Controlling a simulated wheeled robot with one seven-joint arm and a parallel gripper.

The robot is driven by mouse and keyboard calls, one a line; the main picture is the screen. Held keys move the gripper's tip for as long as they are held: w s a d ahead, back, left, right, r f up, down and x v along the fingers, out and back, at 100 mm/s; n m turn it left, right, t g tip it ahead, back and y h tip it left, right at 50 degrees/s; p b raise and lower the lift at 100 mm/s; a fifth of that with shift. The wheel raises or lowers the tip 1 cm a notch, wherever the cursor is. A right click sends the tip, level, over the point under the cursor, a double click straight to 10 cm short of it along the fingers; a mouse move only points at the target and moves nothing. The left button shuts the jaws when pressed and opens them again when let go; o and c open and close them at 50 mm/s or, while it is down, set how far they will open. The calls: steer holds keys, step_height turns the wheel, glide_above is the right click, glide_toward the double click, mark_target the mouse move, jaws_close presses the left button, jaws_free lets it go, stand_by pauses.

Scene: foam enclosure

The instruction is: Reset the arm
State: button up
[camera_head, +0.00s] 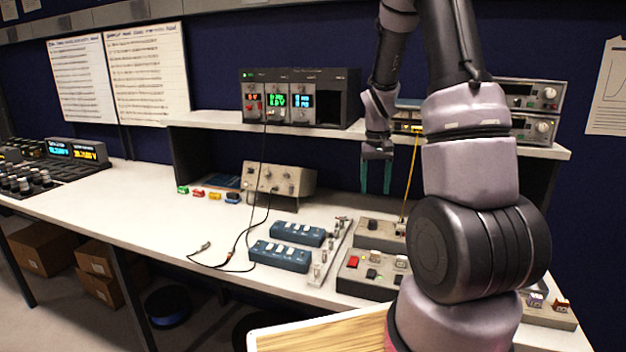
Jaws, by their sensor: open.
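My arm rises large on the right side of the head view, bends at the top and comes back down. My gripper (376,177) hangs at its end, fingers pointing down, just in front of the upper shelf. Its two teal fingers are apart with nothing visible between them. It is above the back of the white bench (335,210), higher than the control boxes. My arm hides part of the bench and shelf on the right.
A grey box with red and black buttons (372,274), another grey box (380,233) and blue switch boxes (280,256) lie on the bench. A beige instrument (278,180) stands under the shelf (335,131). A power supply (300,95) sits on it. Bench space at left centre is clear.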

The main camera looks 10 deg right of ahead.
steer(key=s+a+r+t+y, duration=0.15)
steer(key=s+a+r, duration=0.25)
steer(key=r, duration=0.4)
steer(key=s+a+r+t+h, duration=0.1)
steer(key=s+a+r+t, duration=0.15)
steer(key=r, duration=0.65)
steer(key=s+a+r+t+y, duration=0.1)
steer(key=s+a+r, duration=0.2)
steer(key=s, duration=0.3)
steer(key=s+a+r+m+t, duration=0.1)
steer(key=s+a+r+t, duration=0.1)
steer(key=s+r, duration=0.3)
steer(key=shift+s+a+y, duration=0.35)
steer(key=shift+s+a, duration=0.5)
steer(key=shift+s, duration=0.35)
